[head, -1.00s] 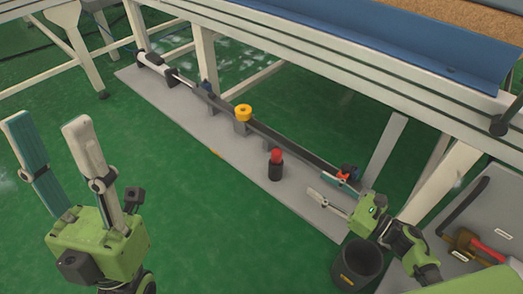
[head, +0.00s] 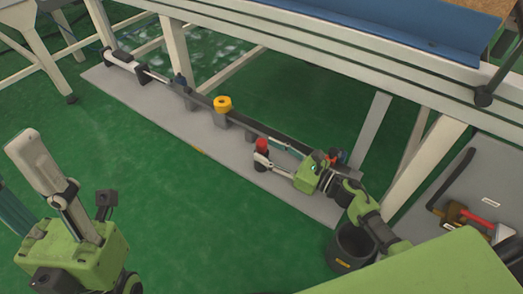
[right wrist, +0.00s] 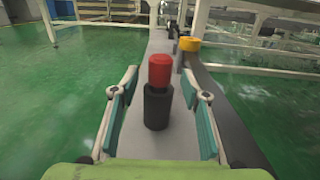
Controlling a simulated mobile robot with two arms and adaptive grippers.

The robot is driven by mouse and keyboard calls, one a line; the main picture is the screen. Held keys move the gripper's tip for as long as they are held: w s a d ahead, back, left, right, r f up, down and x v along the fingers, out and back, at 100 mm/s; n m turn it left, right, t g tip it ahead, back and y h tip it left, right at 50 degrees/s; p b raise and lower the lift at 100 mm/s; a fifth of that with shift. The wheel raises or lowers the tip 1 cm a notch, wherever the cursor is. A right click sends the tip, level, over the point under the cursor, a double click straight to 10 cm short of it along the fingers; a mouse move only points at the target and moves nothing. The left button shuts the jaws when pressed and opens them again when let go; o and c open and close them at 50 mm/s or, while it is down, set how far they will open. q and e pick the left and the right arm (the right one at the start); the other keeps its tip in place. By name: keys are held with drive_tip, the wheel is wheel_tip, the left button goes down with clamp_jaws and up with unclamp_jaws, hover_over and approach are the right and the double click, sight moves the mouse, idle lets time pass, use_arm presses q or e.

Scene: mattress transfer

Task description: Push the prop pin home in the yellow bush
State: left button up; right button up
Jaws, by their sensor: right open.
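The prop pin, a black cylinder with a red top (head: 261,144), stands upright on the grey base plate (head: 130,92). In the right wrist view the pin (right wrist: 159,95) stands between my right fingers, with gaps on both sides. The yellow bush (head: 222,103) sits on a grey block beside the long dark bar, farther along the plate; it also shows in the right wrist view (right wrist: 189,44). My right gripper (head: 279,152) is open around the pin, and one finger partly hides it in the head view. My left gripper (head: 18,165) is open and empty, away from the plate.
The dark bar (head: 270,133) runs along the plate beside the pin. A black bucket (head: 353,247) stands near my right arm. A tray with tools (head: 470,215) lies at the right. White bench legs (head: 427,170) rise behind. Green floor at front left is clear.

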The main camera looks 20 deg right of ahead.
sight(266, 150)
drive_tip(key=shift+x, duration=1.5)
drive_tip(key=shift+f, duration=0.1)
clamp_jaws()
